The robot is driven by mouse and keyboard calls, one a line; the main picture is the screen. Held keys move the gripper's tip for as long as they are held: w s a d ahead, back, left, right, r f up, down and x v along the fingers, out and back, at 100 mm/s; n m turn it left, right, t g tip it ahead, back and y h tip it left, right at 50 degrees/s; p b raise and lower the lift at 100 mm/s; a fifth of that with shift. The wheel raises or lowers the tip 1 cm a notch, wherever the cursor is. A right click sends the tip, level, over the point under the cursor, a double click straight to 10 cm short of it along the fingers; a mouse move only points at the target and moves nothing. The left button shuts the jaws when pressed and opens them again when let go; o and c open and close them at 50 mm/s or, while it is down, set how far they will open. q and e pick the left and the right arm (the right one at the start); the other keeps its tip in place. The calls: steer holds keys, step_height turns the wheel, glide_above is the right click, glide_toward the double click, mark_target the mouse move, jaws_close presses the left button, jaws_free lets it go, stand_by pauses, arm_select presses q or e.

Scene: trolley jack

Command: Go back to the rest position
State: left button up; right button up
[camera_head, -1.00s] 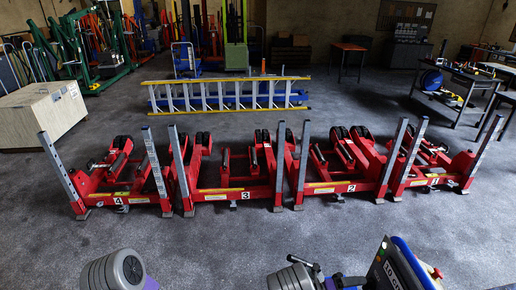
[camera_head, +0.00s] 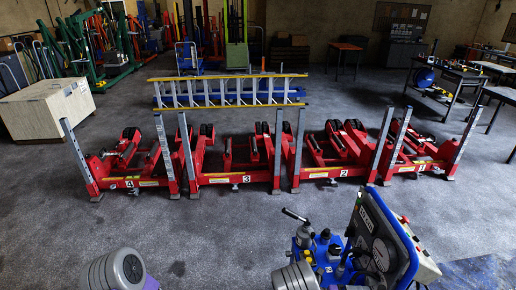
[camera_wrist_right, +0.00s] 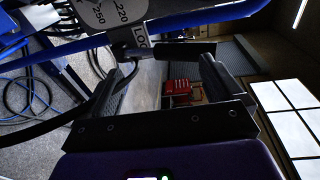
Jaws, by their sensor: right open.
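A blue machine (camera_head: 375,240) with a tilted black-and-grey panel and a round gauge stands at the lower right of the head view, close to me. A black-handled lever sticks up on its left side. In the right wrist view my right gripper (camera_wrist_right: 172,80) is open, its two black fingers apart. A dark bar (camera_wrist_right: 185,50) lies across near the fingertips, below a grey plate with numbers (camera_wrist_right: 110,12); I see no grip on it. Grey parts of my arms show at the bottom of the head view. My left gripper is out of view.
A row of several red numbered lifting units (camera_head: 235,175) with upright posts crosses the floor ahead. A yellow-edged ladder (camera_head: 230,92) lies behind them. A pale crate (camera_head: 45,110) stands left, a dark workbench (camera_head: 450,88) right.

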steer(key=s+a+f+m+g+y+b, duration=0.2)
steer(key=s+a+f+m+g+y, duration=0.1)
steer(key=s+f+m+y, duration=0.4)
steer(key=s+a+f+m+g+y+b, duration=0.25)
steer(key=s+f+m, duration=0.25)
steer(key=s+f, duration=0.4)
steer(key=s+a+f+m+t+y+b, duration=0.1)
steer(key=a+m+t+y+b, duration=0.1)
steer(key=a+m+y, duration=0.3)
steer(key=a+f+m+t+y+b, duration=0.2)
steer(key=a+m+y, duration=0.4)
steer(key=a+m, duration=0.6)
steer(key=m, duration=0.6)
steer(key=shift+s+a+f, duration=0.15)
steer(key=shift+s+a, duration=0.2)
steer(key=shift+s, duration=0.05)
arm_select(q)
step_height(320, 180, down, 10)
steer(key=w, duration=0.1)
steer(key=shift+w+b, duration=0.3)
steer(key=shift+b, duration=0.1)
arm_select(e)
steer(key=m+t, duration=0.1)
steer(key=w+m+t, duration=0.1)
steer(key=m, duration=0.1)
steer(key=shift+r+y, duration=0.25)
steer(key=shift+r, duration=0.15)
steer(key=shift+c, duration=0.2)
